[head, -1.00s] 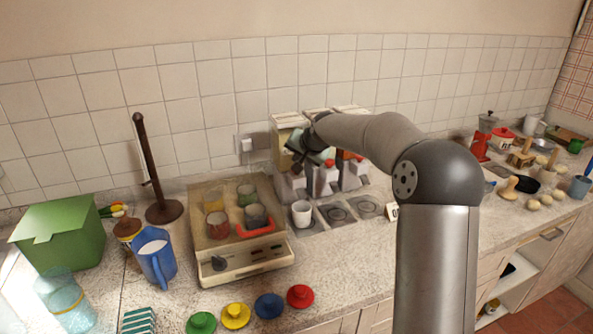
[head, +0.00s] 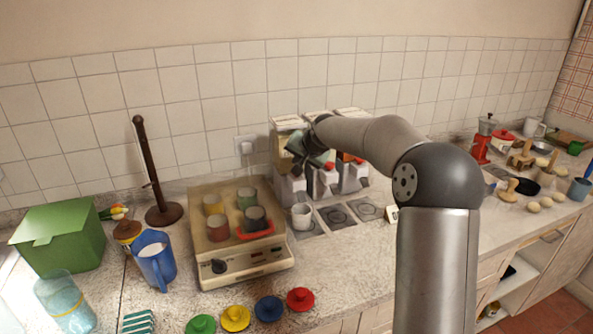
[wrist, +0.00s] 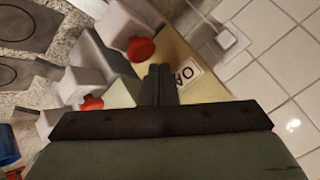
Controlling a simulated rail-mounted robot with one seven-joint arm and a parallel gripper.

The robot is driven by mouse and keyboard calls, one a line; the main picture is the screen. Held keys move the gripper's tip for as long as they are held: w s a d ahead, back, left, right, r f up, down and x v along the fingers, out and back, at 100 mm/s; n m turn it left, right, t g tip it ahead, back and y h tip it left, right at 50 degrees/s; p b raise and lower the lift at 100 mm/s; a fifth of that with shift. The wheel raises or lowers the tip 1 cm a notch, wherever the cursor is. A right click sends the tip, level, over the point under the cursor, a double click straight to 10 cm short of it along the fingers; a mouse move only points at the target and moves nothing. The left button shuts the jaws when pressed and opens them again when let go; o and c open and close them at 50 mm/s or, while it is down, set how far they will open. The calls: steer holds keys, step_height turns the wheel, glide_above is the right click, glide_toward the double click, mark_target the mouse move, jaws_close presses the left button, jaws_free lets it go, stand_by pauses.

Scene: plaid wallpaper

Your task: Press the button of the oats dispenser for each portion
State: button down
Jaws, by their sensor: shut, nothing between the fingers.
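Three dispensers with red buttons stand in a row against the tiled wall. The oats dispenser (head: 284,127) is the left one; part of its label, "OA", shows in the wrist view (wrist: 188,76). Its red button (wrist: 140,49) is just beyond my fingertips; I cannot tell whether they touch it. In the head view my gripper hides this button. My gripper (wrist: 160,72) is shut and empty, in front of the oats dispenser; it also shows in the head view (head: 297,164). A white cup (head: 301,217) stands at the foot of the oats dispenser, on the left of several dark-marked pads.
The neighbouring dispenser's red button (head: 329,166) is close on the right. A hotplate box (head: 246,268) with several coloured cups stands to the left. A wall socket (head: 246,146) is behind. Coloured lids lie near the front edge, including a red one (head: 300,299).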

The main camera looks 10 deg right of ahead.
steer(key=shift+f, duration=0.15)
stand_by(0.7)
steer(key=shift+f+b, duration=0.3)
steer(key=shift+b, duration=0.1)
steer(key=shift+f+b, duration=0.6)
steer(key=shift+f, duration=0.15)
stand_by(0.6)
steer(key=shift+r, duration=0.1)
steer(key=shift+r+p, duration=0.75)
steer(key=shift+r, duration=0.35)
steer(key=shift+r+p, duration=1.65)
steer(key=shift+r, duration=0.9)
stand_by(0.4)
